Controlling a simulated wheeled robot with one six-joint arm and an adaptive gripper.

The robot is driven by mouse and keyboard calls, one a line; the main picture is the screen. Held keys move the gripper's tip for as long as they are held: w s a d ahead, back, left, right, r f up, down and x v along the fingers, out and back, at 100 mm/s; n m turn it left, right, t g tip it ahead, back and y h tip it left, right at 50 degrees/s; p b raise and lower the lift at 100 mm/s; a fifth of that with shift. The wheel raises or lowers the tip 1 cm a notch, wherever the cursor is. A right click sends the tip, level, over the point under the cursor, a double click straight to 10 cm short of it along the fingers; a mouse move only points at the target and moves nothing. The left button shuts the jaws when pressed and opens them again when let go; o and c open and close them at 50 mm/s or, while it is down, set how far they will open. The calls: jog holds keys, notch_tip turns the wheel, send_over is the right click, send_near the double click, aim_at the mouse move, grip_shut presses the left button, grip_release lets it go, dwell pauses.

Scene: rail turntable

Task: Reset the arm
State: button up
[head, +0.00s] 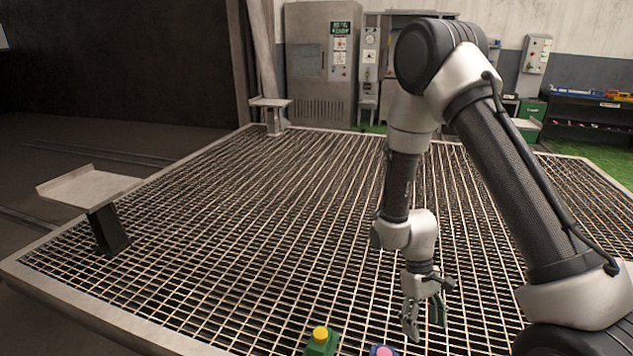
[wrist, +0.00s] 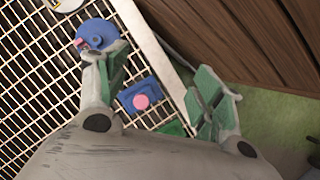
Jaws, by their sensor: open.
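My gripper (head: 426,312) hangs from the arm above the grating, pointing down, near the front of the head view. In the wrist view my gripper (wrist: 160,90) has its two green-padded fingers spread wide with nothing between them held. Below and between the fingers, a blue box with a pink button (wrist: 141,101) sits at the grating's edge. The same box is partly cut off at the bottom of the head view (head: 382,351).
A green box with a yellow button (head: 320,341) stands left of my gripper. A round blue object (wrist: 95,34) lies by one finger in the wrist view. The metal grating (head: 230,220) is largely bare. A raised plate on a post (head: 88,188) stands at left; cabinets (head: 322,65) stand behind.

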jog(key=s+d+r+m+t, duration=0.1)
jog(key=s+d+r+t, duration=0.2)
jog(key=r, duration=1)
jog(key=s+d+r+m+t+y, duration=0.1)
jog(key=s+d+r+m+t, duration=0.1)
jog(key=r, duration=1.1)
jog(key=s+d+r+m+t, duration=0.2)
jog(key=s+d+r+t, duration=0.2)
jog(key=r, duration=0.9)
jog(key=shift+s+d+y, duration=0.3)
jog(key=shift+s+d, duration=0.25)
jog(key=shift+s, duration=0.05)
